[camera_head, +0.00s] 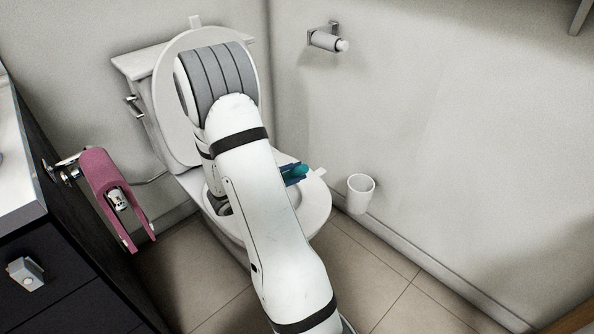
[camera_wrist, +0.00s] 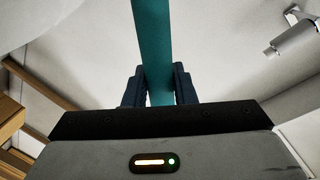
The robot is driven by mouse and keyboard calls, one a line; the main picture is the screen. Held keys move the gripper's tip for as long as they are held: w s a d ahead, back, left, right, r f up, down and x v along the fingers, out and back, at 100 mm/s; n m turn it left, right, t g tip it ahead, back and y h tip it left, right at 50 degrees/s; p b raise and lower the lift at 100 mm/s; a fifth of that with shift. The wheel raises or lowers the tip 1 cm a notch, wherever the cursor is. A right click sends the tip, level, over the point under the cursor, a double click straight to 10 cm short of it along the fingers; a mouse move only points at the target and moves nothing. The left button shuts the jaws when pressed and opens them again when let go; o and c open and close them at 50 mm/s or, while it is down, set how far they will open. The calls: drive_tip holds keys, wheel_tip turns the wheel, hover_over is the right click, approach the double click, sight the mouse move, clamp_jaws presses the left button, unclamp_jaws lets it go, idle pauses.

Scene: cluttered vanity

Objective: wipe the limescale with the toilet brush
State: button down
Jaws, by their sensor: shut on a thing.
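My gripper (camera_wrist: 158,88) is shut on the teal handle of the toilet brush (camera_wrist: 152,35), which runs up out of the wrist view between the two dark fingers. In the head view my arm reaches over the toilet (camera_head: 318,205), and a short teal piece of the brush (camera_head: 299,170) shows with the gripper (camera_head: 292,177) just right of the arm, above the right side of the seat. The brush head is hidden, and so is most of the bowl behind my arm. I cannot make out any limescale. The toilet lid (camera_head: 172,130) is raised.
A white cup-shaped holder (camera_head: 360,194) is right of the toilet by the wall. A toilet paper holder (camera_head: 328,40) is on the back wall. A pink towel (camera_head: 108,180) hangs beside the dark vanity (camera_head: 60,255) at left. Tiled floor (camera_head: 390,285) at right is clear.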

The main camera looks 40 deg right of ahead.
sight(302, 166)
drive_tip(key=shift+s+d+r+p, duration=0.1)
drive_tip(key=shift+s+r+p, duration=0.45)
drive_tip(key=shift+r, duration=0.45)
drive_tip(key=shift+s+a+r+p, duration=0.1)
drive_tip(key=shift+s+r+p, duration=0.3)
drive_tip(key=shift+r+p, duration=0.5)
drive_tip(key=shift+s+d+r+p, duration=0.1)
drive_tip(key=shift+s+r+p, duration=0.35)
drive_tip(key=shift+r, duration=0.8)
wheel_tip(302, 166, up, 7)
drive_tip(key=s+p, duration=0.2)
drive_tip(key=p, duration=0.3)
drive_tip(key=shift+d, duration=0.1)
